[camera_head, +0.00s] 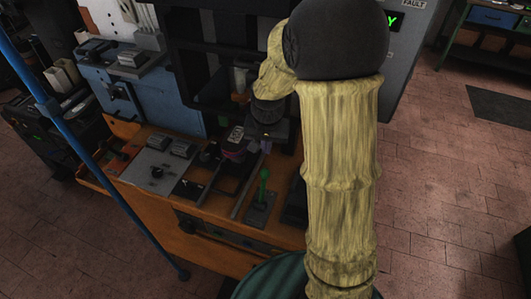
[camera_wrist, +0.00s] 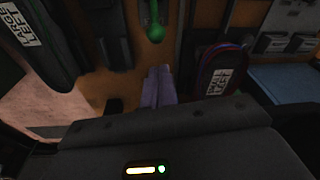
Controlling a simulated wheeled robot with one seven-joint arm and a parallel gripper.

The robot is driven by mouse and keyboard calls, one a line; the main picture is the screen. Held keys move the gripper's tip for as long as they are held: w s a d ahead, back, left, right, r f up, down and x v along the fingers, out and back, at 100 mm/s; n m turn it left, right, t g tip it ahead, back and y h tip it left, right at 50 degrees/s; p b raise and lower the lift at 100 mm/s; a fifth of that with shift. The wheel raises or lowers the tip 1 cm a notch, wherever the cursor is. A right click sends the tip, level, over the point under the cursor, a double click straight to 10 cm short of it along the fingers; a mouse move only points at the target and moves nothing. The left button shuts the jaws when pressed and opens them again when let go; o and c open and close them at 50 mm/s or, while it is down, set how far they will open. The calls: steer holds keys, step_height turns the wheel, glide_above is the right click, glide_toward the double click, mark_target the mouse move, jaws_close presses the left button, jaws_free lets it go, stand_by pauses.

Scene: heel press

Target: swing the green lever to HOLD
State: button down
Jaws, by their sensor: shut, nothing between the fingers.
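The green lever (camera_head: 263,182) stands up from a dark plate (camera_head: 261,208) on the orange bench, left of my arm in the head view. In the wrist view the lever (camera_wrist: 155,22) shows at the top edge, seen nearly end on. My gripper (camera_head: 266,146) is just behind and above the lever in the head view. Its purple fingers (camera_wrist: 157,88) are together, with nothing between them. In the wrist view a gap shows between fingertips and lever. I cannot read a HOLD mark in either view, and my arm hides part of the bench.
A dark red and purple part with a white label (camera_wrist: 220,72) lies right of the fingers in the wrist view. A grey control panel (camera_head: 158,170) sits left on the bench (camera_head: 205,240). A blue pole (camera_head: 100,165) crosses the left foreground. Brick floor is open at right.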

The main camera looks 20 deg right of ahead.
steer(key=shift+w, duration=0.25)
steer(key=shift+f, duration=0.55)
step_height(320, 180, down, 9)
steer(key=w+p, duration=0.1)
steer(key=p, duration=0.1)
steer(key=shift+w+d+r, duration=0.15)
steer(key=shift+w, duration=0.1)
steer(key=shift+w, duration=0.2)
